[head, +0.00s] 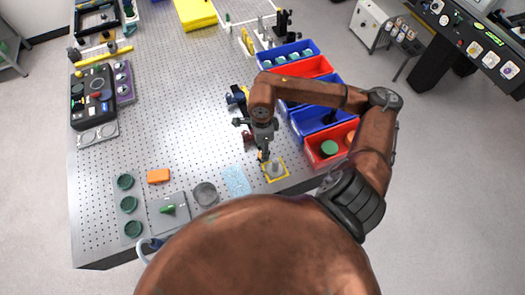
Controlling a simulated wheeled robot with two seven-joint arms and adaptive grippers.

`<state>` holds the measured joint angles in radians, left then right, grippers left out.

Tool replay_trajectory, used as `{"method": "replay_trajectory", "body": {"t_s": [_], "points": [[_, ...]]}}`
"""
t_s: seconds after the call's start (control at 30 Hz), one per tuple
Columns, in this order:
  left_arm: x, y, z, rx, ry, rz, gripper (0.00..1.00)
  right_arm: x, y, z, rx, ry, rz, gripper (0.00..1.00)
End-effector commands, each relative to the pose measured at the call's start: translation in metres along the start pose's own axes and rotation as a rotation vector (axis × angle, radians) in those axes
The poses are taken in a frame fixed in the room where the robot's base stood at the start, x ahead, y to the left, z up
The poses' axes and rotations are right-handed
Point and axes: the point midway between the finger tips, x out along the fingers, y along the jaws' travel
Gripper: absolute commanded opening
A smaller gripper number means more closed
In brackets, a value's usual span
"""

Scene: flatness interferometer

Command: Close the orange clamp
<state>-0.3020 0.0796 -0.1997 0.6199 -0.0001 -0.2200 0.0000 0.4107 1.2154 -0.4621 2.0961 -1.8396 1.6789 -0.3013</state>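A small orange part (261,156), which may be the orange clamp, shows at the tip of my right gripper (263,152). It is too small and too covered by the gripper to tell whether it is open or closed. My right gripper points down just behind a yellow square outline (286,178) with a small grey post (277,168) in it. I cannot tell whether its fingers are apart or touch the orange part. My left gripper is not in view.
An orange block (158,176) lies at the front left of the perforated table (170,110). Blue and red bins (318,118) line the right edge, partly under my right arm. Green discs (130,204), a grey plate and a blue pad (236,180) lie along the front. The table's middle left is clear.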

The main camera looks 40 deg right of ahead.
Motion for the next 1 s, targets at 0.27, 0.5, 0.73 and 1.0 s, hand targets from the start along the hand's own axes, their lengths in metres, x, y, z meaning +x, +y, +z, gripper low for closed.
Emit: {"method": "replay_trajectory", "body": {"t_s": [0.27,0.5,0.73,1.0], "points": [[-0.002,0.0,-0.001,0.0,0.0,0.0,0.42,0.024,0.0,0.0,0.0,-0.001,0.0,0.42],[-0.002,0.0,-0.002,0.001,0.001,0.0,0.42,0.025,0.0,0.0,0.0,0.0,0.0,0.42],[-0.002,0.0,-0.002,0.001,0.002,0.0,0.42,0.025,0.0,0.0,0.0,0.0,0.0,0.27],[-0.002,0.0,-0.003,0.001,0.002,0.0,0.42,0.025,0.0,0.0,0.0,0.0,-0.001,0.09]]}}
